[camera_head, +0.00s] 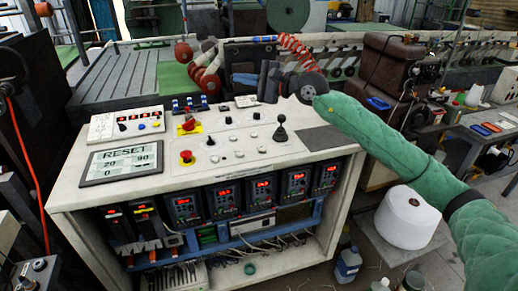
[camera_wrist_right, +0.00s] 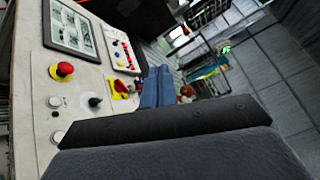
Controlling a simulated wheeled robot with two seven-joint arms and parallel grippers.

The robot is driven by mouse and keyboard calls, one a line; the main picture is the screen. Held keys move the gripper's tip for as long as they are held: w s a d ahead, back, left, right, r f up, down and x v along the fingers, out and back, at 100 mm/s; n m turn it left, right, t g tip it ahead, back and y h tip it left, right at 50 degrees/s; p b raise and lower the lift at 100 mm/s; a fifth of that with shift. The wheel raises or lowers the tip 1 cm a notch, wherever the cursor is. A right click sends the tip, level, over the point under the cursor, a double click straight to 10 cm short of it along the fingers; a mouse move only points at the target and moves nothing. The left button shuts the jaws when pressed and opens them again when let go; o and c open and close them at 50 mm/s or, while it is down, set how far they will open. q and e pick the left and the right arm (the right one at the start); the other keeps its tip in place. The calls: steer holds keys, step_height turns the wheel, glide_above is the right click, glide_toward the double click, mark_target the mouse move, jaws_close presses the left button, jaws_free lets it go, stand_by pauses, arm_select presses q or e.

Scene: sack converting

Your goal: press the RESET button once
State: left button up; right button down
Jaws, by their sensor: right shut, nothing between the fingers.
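A framed display panel (camera_head: 122,162) on the left of the console top shows the word RESET above some numbers; it also shows in the wrist view (camera_wrist_right: 72,24). A red mushroom button on a yellow base (camera_head: 186,157) is right of it, also in the wrist view (camera_wrist_right: 64,70). A small white box with coloured buttons (camera_head: 125,124) stands behind the display. I cannot read a RESET label on any button. My right gripper (camera_head: 265,80) is shut and empty, above the console's back edge, apart from the buttons. My left gripper is out of view.
The console top (camera_head: 235,170) also carries a black joystick (camera_head: 280,130), several small knobs and a second red button on yellow (camera_head: 188,125). A brown machine (camera_head: 390,68) stands at the right. A white spool (camera_head: 407,218) sits below it.

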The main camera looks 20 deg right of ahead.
steer(key=w+d+f+n+g+h, duration=0.25)
steer(key=f+n+h, duration=0.25)
steer(key=f, duration=0.4)
steer(key=n+g+h, duration=0.1)
steer(key=n+h, duration=0.3)
steer(key=n, duration=0.1)
glide_above(265, 151)
step_height(265, 151, down, 5)
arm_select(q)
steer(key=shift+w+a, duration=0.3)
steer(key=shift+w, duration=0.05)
arm_select(e)
steer(key=shift+r+n, duration=0.1)
steer(key=shift+n, duration=0.2)
